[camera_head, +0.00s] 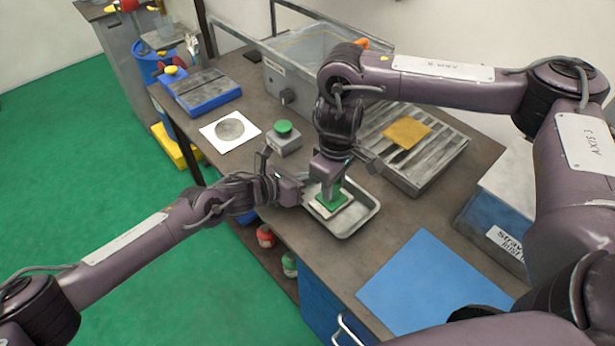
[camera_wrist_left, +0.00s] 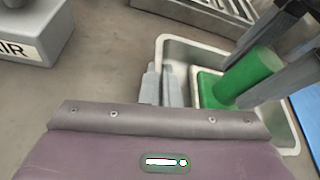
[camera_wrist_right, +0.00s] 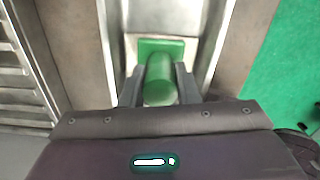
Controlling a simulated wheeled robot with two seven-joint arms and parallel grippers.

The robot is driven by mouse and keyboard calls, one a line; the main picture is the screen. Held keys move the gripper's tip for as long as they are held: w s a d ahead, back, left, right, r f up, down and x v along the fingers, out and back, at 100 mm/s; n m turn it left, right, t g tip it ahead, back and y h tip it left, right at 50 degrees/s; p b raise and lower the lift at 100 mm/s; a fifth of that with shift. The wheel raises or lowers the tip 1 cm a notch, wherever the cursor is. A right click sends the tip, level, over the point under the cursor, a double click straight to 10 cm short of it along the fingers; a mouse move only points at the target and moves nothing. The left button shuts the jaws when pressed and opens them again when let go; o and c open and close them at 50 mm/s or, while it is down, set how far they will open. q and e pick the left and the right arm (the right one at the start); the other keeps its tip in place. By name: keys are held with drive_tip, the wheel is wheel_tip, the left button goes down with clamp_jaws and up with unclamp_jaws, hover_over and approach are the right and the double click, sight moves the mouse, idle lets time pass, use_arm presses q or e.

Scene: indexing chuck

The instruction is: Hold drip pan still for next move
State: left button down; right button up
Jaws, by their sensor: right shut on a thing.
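The drip pan (camera_head: 368,222) is a shallow grey metal tray on the bench, also in the left wrist view (camera_wrist_left: 291,135). My left gripper (camera_head: 303,190) is at its left rim. In the left wrist view its fingers (camera_wrist_left: 163,85) are close together, with the thin pan wall seemingly between them. A green block with an upright round handle (camera_head: 331,199) is at the pan, over a pale square piece. My right gripper (camera_head: 334,178) points down and is shut on the green handle (camera_wrist_right: 160,82). Whether the block touches the pan floor is hard to tell.
A grey box with a green button (camera_head: 284,138) stands behind the pan. A slatted metal tray (camera_head: 427,165) with a tan square is back right. A blue mat (camera_head: 432,283) lies in front on the right.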

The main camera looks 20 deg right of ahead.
drive_tip(key=shift+w+a, duration=0.15)
drive_tip(key=shift+w, duration=0.2)
drive_tip(key=shift+s, duration=0.1)
drive_tip(key=shift+s+d, duration=0.2)
drive_tip(key=shift+s, duration=0.25)
drive_tip(key=shift+s+d, duration=0.2)
drive_tip(key=shift+s, duration=0.25)
drive_tip(key=shift+w, duration=0.1)
drive_tip(key=shift+w+a+f, duration=0.1)
drive_tip(key=shift+w+a, duration=0.25)
drive_tip(key=shift+w, duration=0.5)
drive_tip(key=shift+s, duration=0.1)
drive_tip(key=shift+s+d, duration=0.15)
drive_tip(key=shift+s, duration=0.25)
drive_tip(key=shift+s+d, duration=0.2)
drive_tip(key=shift+s, duration=0.45)
drive_tip(key=shift+s+d, duration=0.25)
drive_tip(key=shift+s, duration=0.35)
drive_tip(key=shift+s+d, duration=0.2)
drive_tip(key=shift+s, duration=0.45)
